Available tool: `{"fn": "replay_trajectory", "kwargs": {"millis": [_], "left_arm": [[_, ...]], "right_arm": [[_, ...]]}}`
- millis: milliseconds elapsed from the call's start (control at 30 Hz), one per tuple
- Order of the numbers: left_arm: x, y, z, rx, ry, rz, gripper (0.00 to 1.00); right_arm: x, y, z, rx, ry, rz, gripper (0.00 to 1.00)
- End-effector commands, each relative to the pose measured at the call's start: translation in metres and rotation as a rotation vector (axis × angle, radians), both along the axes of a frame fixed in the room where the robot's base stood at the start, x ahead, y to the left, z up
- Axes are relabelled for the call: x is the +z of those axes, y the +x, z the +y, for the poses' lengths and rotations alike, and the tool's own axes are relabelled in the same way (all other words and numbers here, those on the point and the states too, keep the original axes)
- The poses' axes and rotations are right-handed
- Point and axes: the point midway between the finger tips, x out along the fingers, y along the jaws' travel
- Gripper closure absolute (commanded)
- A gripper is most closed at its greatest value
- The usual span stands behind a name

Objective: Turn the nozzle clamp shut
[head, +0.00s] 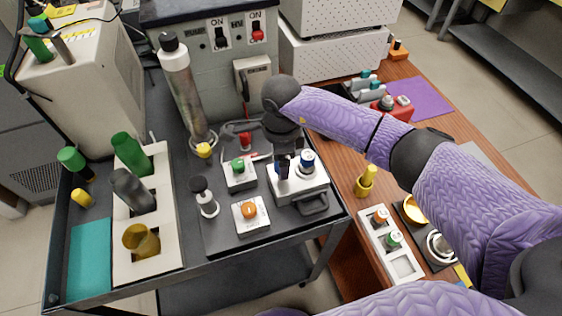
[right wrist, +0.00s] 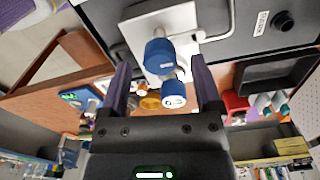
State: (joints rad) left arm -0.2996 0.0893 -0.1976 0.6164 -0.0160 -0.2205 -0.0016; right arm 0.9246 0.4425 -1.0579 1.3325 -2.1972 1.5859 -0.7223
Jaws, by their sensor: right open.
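A white fixture (head: 300,190) on the dark cart top carries a blue-and-white round knob (head: 307,160). I take this to be the nozzle clamp, but no label on it is readable. My right gripper (head: 284,170) points down at the left side of the fixture, and a dark blue part shows by its fingers. In the right wrist view, its open fingers (right wrist: 162,72) stand on either side of a blue cylinder (right wrist: 160,55) on a white bracket. A second blue knob (right wrist: 174,94) with a white face is beyond it. I cannot tell whether the fingers touch the cylinder. My left gripper is not seen.
A green-button box (head: 239,175), an orange-button box (head: 250,215) and a black-topped post (head: 204,196) stand close left. A tall grey cylinder (head: 182,85) rises behind. A black handle (head: 313,204) sits at the front. The wooden table (head: 340,150) is right.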

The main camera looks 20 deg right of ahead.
Motion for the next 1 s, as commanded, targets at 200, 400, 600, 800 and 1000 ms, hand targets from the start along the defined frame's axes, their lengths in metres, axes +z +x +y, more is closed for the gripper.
{"fn": "replay_trajectory", "kwargs": {"millis": [200,400,600,800,1000], "left_arm": [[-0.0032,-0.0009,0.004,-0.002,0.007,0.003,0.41],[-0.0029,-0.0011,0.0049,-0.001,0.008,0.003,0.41],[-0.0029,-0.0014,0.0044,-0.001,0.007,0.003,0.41],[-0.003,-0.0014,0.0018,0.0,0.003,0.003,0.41],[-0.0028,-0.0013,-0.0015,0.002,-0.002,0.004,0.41]], "right_arm": [[-0.0166,-0.0002,0.0005,0.0,0.002,0.001,0.18],[-0.016,0.0,0.0006,0.0,0.003,0.0,0.22],[-0.0158,0.0,0.0007,0.0,0.003,0.0,0.65],[-0.0157,0.0,0.0007,0.0,0.003,0.0,1.0],[-0.0155,0.0001,0.0006,-0.01,0.004,-0.001,1.0]]}}
